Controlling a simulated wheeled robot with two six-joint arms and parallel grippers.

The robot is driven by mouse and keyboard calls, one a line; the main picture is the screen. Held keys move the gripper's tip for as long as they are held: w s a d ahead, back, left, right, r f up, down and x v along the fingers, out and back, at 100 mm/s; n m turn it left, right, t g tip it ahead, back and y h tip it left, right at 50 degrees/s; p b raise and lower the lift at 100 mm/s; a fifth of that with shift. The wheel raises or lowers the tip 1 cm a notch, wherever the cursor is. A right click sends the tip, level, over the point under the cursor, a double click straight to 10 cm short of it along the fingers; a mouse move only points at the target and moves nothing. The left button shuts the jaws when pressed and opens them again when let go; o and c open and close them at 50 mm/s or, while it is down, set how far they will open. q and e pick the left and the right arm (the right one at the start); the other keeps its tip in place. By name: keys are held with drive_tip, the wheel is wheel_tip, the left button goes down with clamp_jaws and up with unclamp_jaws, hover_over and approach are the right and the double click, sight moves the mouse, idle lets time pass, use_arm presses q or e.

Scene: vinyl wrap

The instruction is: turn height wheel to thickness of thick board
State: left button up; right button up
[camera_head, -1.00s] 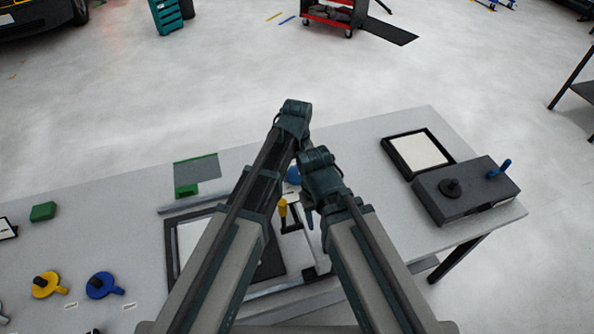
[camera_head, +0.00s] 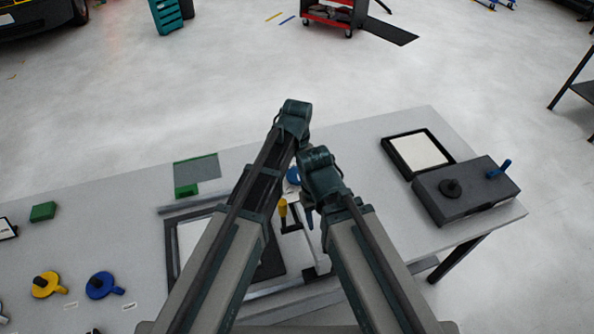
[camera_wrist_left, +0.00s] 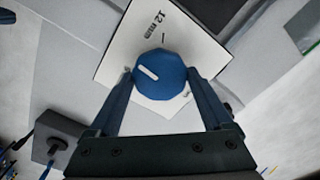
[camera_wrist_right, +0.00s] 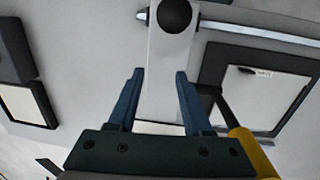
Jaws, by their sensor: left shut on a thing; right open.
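The height wheel (camera_wrist_left: 158,78) is a blue faceted knob with a white pointer line. It sits on a white plate (camera_wrist_left: 120,62) printed "12 mm" with a short tick; the pointer line slants away from that tick. My left gripper (camera_wrist_left: 162,76) is shut on the wheel, one finger on each side. In the head view the wheel (camera_head: 293,176) is partly hidden by my arms. My right gripper (camera_wrist_right: 159,74) is open and empty, over a pale bar with a black knob (camera_wrist_right: 174,15). I cannot tell which piece is the thick board.
A yellow handle (camera_head: 283,210) stands close to my right gripper. A black-framed white tray (camera_head: 396,160) and a dark box (camera_head: 463,203) with a blue-handled lever lie at the right.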

sight(297, 173)
use_arm(q)
drive_tip(key=m, duration=0.5)
drive_tip(key=shift+m, duration=0.4)
drive_tip(key=m, duration=0.5)
drive_tip(key=shift+m, duration=0.3)
drive_tip(key=o, duration=1.2)
drive_tip(key=shift+c, duration=0.2)
wheel_tip(297, 173, up, 14)
drive_tip(key=p, duration=1.3)
drive_tip(key=shift+p, duration=0.4)
use_arm(e)
wheel_tip(297, 173, up, 14)
use_arm(q)
drive_tip(key=shift+f, duration=0.15)
use_arm(e)
drive_tip(key=shift+f, duration=0.1)
